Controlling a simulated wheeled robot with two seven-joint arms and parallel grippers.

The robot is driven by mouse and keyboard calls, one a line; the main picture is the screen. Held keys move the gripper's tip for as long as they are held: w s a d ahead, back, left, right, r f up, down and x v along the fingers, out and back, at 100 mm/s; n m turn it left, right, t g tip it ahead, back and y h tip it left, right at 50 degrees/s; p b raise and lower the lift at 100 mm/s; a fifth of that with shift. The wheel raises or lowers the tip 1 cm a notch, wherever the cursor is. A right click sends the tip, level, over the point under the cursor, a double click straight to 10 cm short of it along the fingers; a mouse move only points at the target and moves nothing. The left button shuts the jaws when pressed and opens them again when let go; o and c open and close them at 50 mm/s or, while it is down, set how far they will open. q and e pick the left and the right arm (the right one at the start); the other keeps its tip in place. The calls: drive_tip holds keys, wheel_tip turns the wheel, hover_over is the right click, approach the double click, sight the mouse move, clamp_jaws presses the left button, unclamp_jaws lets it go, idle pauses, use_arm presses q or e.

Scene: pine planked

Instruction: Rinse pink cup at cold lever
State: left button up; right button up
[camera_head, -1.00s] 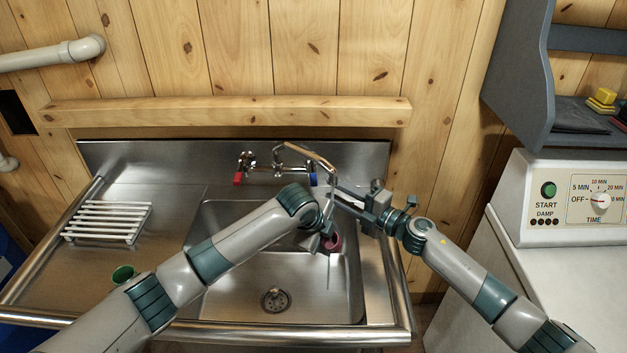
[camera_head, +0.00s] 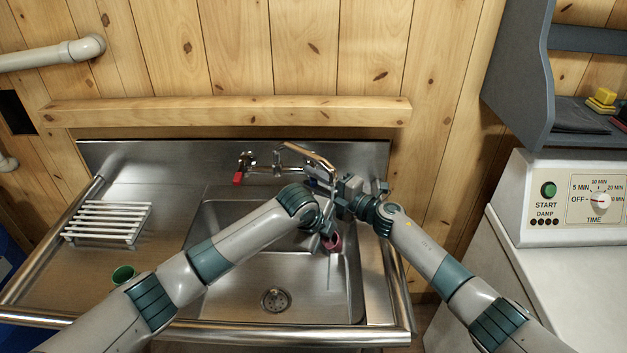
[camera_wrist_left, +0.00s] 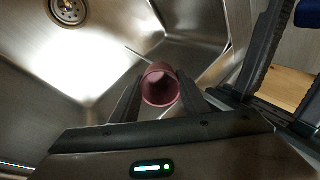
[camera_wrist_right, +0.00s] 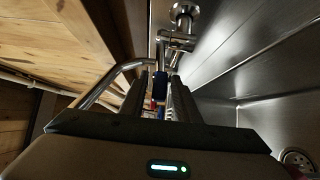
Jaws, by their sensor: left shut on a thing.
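The pink cup (camera_head: 333,243) is held over the right part of the sink basin by my left gripper (camera_head: 326,238). In the left wrist view the cup (camera_wrist_left: 160,86) sits between the shut fingers, its open mouth facing the camera. The faucet's curved spout (camera_head: 310,155) reaches out above and behind the cup. In the right wrist view the blue lever (camera_wrist_right: 160,86) shows between the fingers, which stand apart; contact is unclear.
The red lever (camera_head: 238,179) is on the faucet's left. A green cup (camera_head: 123,275) and a white rack (camera_head: 107,223) stand on the left drainboard. The drain (camera_head: 275,299) is open below. My two forearms come close together over the basin. A white machine (camera_head: 570,200) stands right.

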clamp_jaws()
drive_tip(key=shift+d, duration=0.15)
drive_tip(key=shift+d+n+g+y, duration=0.3)
drive_tip(key=shift+n+g+y, duration=0.2)
drive_tip(key=shift+g, duration=0.2)
drive_tip(key=shift+o, duration=1.6)
unclamp_jaws()
drive_tip(key=v, duration=1.2)
drive_tip(key=shift+w+f, duration=0.1)
